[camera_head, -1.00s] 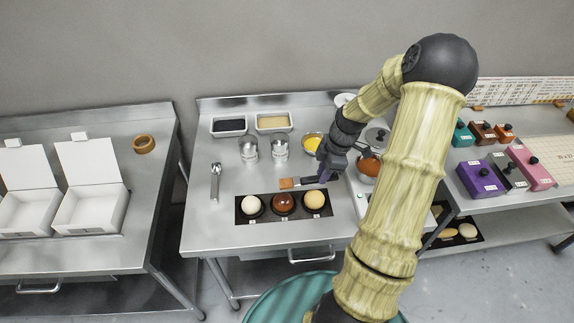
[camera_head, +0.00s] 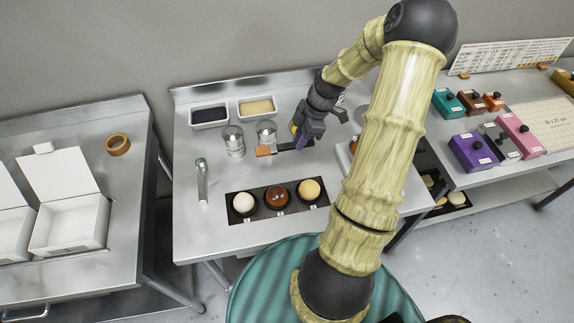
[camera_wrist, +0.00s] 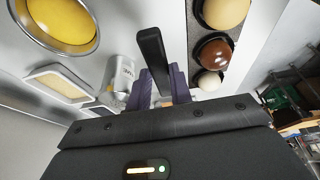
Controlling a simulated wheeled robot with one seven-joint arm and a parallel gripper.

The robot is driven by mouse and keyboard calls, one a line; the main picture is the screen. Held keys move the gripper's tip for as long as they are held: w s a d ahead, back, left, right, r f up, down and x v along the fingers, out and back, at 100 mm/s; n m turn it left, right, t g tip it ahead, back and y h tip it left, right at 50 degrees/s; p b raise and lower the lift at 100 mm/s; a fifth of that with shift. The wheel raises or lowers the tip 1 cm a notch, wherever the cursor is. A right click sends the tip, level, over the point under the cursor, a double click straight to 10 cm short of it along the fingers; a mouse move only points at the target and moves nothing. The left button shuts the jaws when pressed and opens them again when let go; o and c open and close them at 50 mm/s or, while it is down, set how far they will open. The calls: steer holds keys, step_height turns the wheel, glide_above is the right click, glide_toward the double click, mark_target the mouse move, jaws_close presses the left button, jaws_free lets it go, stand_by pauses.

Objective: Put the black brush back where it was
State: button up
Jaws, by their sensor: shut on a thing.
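The black brush (camera_head: 288,148) has a dark handle and an orange-brown head (camera_head: 263,151) that points left. My gripper (camera_head: 303,142) is shut on its handle. The brush shows behind the dark tray and in front of the metal shakers; its exact height above the table is unclear. In the wrist view the black handle (camera_wrist: 152,55) sticks out between the purple fingers (camera_wrist: 160,88), and the brush head is mostly hidden.
A dark tray (camera_head: 236,214) holds white, brown and tan domes. Metal shakers (camera_head: 233,142), a dark-filled dish (camera_head: 210,115), a tan-filled dish (camera_head: 257,106) and a scoop-like tool (camera_head: 202,180) stand around. A bowl of yellow liquid (camera_wrist: 62,22) is close by.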

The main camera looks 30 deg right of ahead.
steer(key=p, duration=0.1)
glide_toward(294, 167)
steer(key=shift+w+a+f, duration=0.35)
steer(key=shift+a+f, duration=0.35)
steer(key=shift+a, duration=0.05)
steer(key=shift+f, duration=0.1)
step_height(294, 167, down, 4)
steer(key=shift+w+a+r+p, duration=0.1)
steer(key=shift+w+r+p, duration=0.05)
steer(key=shift+p, duration=0.65)
steer(key=shift+s, duration=0.2)
steer(key=shift+f, duration=0.35)
steer(key=o, duration=0.8)
steer(key=shift+w, duration=0.15)
steer(key=shift+r, duration=0.1)
